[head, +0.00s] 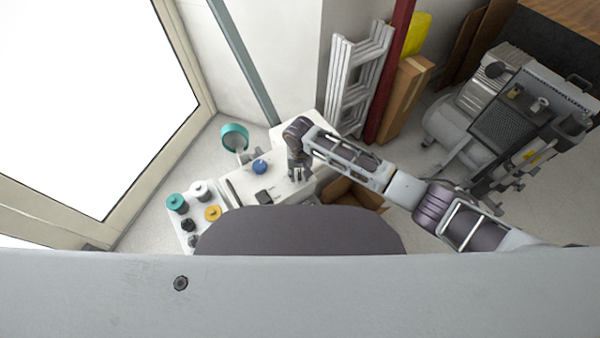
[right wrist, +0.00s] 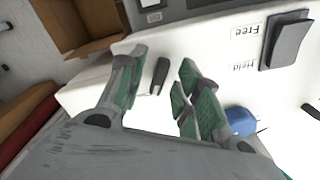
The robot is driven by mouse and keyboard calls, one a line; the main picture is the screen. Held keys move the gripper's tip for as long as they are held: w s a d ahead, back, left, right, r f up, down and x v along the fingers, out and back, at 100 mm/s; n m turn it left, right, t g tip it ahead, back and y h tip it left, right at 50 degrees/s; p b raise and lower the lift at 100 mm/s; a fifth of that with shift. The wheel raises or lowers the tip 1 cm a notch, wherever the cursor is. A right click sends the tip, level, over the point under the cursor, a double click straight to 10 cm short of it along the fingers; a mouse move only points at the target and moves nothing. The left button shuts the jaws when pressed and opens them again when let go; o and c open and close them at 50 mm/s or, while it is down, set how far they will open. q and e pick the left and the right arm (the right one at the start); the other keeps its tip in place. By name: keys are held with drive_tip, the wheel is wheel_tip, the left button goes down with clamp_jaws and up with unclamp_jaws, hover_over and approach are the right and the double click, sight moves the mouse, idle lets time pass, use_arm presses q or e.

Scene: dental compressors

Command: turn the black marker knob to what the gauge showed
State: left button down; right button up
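The black marker knob (right wrist: 159,76) is a slim dark bar on the white panel (right wrist: 75,97). In the right wrist view it appears between the two green-padded fingers of my right gripper (right wrist: 160,68). The fingers stand apart with a gap on either side of the knob, and neither visibly touches it. In the head view my right gripper (head: 298,174) points down at the right part of the white unit (head: 238,187); the knob is hard to make out there. No readable gauge face shows. My left gripper is not in view.
A blue knob (right wrist: 241,121) and a black lever plate (right wrist: 289,40) marked "Free" and "Held" sit on the panel. A teal-rimmed round part (head: 235,137) stands behind. A tray (head: 184,220) holds several knobs. An open cardboard box (head: 352,192) is right of the unit.

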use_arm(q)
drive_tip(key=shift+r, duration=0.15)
use_arm(e)
clamp_jaws()
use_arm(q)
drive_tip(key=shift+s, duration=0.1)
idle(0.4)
